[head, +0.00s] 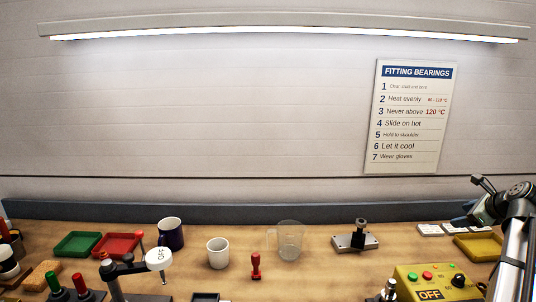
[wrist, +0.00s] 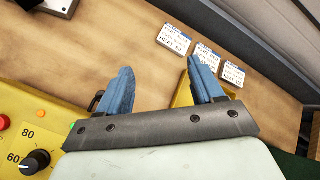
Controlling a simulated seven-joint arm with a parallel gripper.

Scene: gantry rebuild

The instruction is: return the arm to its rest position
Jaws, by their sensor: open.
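My gripper (wrist: 160,78) shows in the wrist view with its two blue fingers spread wide apart. In the head view my gripper (head: 460,220) is at the far right, over the back of the bench, close to white cards (head: 430,229) and a yellow tray (head: 480,246). The same cards (wrist: 205,55) lie beyond the fingertips in the wrist view. The yellow tray (wrist: 184,94) is partly hidden behind the right finger.
A yellow control box (head: 412,290) with a dial stands at front right, below my arm; it also fills the left of the wrist view (wrist: 25,120). A metal fixture (head: 355,240), clear jug (head: 288,240), red stamp (head: 256,268) and white cup (head: 218,252) stand farther left.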

